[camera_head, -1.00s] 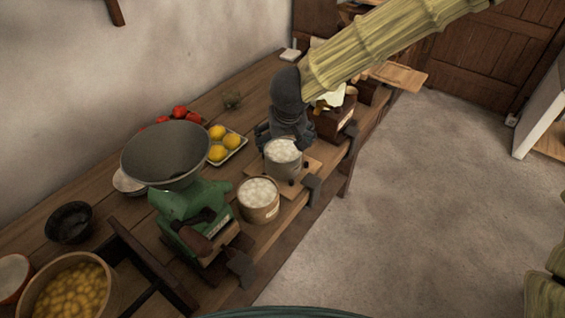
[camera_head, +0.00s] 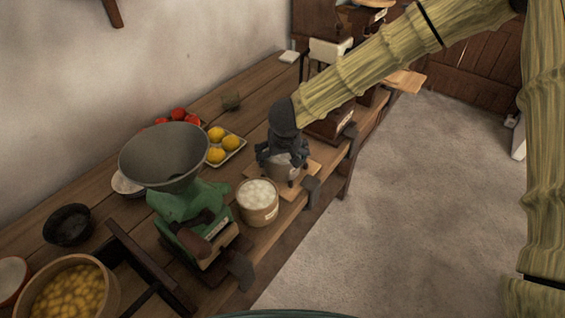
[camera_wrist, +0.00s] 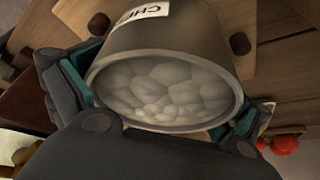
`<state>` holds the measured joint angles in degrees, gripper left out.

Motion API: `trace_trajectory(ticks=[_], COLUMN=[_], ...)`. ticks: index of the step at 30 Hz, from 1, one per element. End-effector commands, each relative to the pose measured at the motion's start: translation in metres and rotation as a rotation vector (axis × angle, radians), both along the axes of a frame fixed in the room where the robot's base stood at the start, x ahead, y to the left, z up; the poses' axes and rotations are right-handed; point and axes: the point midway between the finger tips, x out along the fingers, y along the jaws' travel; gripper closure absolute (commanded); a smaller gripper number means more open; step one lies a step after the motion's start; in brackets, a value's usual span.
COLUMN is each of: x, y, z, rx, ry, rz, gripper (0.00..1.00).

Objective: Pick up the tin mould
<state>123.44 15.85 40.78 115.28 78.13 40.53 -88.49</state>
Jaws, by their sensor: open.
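The tin mould (camera_head: 284,173) is a grey metal pot filled with white curd-like lumps. It stands on a small wooden board (camera_head: 312,170) near the front edge of the bench, its top mostly hidden by my gripper in the head view. In the wrist view the tin mould (camera_wrist: 180,35) fills the middle, with a white label reading "CHE" partly visible. My gripper (camera_head: 285,158) is over its top from above. In the wrist view the fingers stand on both sides of the rim, open; I cannot tell whether they touch it.
A round wooden tub (camera_head: 258,212) of similar white lumps stands close to the left. A green scale (camera_head: 185,205) with a large grey pan (camera_head: 165,150) is further left. Behind lies a tray (camera_head: 236,146) of yellow fruit. A dark wooden box (camera_head: 330,128) is close on the right.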

Motion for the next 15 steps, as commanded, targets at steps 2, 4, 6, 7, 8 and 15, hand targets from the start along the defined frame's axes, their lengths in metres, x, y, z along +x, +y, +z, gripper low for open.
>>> trace_trajectory(ticks=[2,4,6,7,8,15], x=[0.0009,0.0013,0.0013,0.0013,0.0012,0.0012], y=[0.0004,0.0004,0.0005,0.0005,0.0005,0.0003], z=[-0.0024,-0.0029,-0.0029,-0.0028,-0.0028,-0.0030], rx=[0.000,0.000,0.000,0.000,0.000,0.000], ry=[0.000,-0.001,-0.001,-0.001,-0.001,0.000], rz=[0.001,0.001,0.001,0.001,0.001,0.001], gripper=[0.00,0.00,0.00,0.00,0.00,0.36])
